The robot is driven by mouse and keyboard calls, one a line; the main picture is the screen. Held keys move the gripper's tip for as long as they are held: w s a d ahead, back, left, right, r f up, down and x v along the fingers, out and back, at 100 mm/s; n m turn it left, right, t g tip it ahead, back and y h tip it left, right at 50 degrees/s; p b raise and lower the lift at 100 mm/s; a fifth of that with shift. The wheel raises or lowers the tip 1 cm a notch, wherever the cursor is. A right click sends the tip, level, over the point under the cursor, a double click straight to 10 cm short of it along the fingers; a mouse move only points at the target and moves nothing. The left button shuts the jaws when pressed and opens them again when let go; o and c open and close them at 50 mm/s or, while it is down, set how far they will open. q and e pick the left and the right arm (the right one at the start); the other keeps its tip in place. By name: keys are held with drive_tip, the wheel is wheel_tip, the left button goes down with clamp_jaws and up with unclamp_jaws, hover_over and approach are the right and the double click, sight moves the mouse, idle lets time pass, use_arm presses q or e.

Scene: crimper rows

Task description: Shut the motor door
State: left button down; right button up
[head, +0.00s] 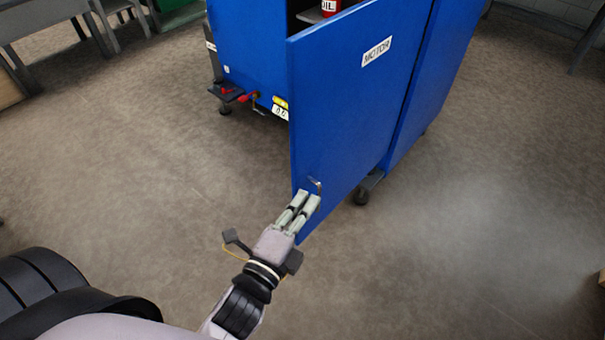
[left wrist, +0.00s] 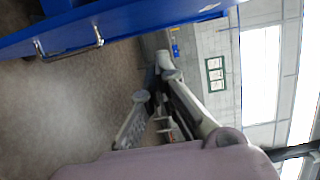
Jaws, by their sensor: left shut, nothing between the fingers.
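The motor door (head: 345,110) is a blue panel with a white "MOTOR" label (head: 377,51). It stands open, swung out from the blue cabinet (head: 247,45). A small metal handle (head: 316,185) sits near its lower free edge. My left gripper (head: 308,197) is shut and empty, its fingertips close to the handle in the head view; I cannot tell if they touch the door. In the left wrist view the door (left wrist: 110,22) runs across the top left with its handle (left wrist: 70,48), apart from the gripper fingers (left wrist: 155,72). My right gripper is not in view.
A red can labelled "OIL" (head: 330,7) stands on a shelf inside the cabinet. The cabinet rests on casters (head: 362,196). A grey bench (head: 50,20) is at the upper left. The brown floor (head: 470,230) around the door is clear.

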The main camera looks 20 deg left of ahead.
sight(302, 174)
use_arm(q)
drive_tip(key=w+a, duration=0.3)
drive_tip(key=w, duration=0.4)
drive_tip(key=shift+a, duration=0.1)
idle(0.4)
